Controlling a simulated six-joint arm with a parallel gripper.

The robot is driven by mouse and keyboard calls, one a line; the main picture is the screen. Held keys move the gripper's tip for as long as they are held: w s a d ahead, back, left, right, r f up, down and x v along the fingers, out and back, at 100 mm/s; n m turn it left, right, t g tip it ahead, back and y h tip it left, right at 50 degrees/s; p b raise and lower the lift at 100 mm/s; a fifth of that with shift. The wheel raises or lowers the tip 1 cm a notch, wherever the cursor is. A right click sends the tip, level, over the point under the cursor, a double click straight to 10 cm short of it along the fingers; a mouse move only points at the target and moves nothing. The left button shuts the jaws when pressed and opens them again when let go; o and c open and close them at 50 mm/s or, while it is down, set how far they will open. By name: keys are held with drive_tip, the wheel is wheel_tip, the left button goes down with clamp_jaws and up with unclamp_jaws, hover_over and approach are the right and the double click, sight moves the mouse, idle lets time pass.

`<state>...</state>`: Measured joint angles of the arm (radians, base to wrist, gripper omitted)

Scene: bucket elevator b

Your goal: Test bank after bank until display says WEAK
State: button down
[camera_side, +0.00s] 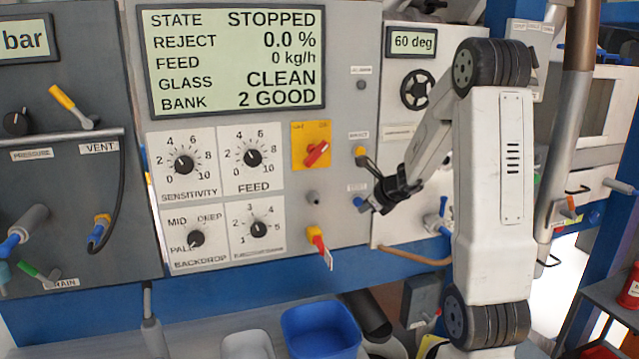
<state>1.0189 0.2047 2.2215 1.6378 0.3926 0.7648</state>
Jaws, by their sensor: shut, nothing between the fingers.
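The display (232,60) reads STATE STOPPED, REJECT 0.0 %, FEED 0 kg/h, GLASS CLEAN and BANK 2 GOOD. A dial numbered 1 to 5 (258,229) sits at the lower right of the dial group; its label is too small to read surely, and its pointer is unclear. A yellow button (360,151) and a blue button (358,202) are on the panel's right strip. My gripper (368,163) is shut and empty, its dark fingers close to the yellow button. I cannot tell whether they touch it.
Sensitivity (184,165), feed (252,157) and backdrop (196,238) dials fill the panel. A blue bin (321,327) is below.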

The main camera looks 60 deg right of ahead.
drive_tip(key=shift+w+d, duration=0.65)
drive_tip(key=shift+w, duration=0.05)
idle(1.7)
drive_tip(key=shift+s+a, duration=0.1)
drive_tip(key=shift+s, duration=0.05)
drive_tip(key=shift+s+a, duration=0.55)
idle(0.4)
drive_tip(key=s+a, duration=0.4)
drive_tip(key=shift+a, duration=0.15)
idle(0.5)
drive_tip(key=shift+s, duration=0.1)
idle(0.4)
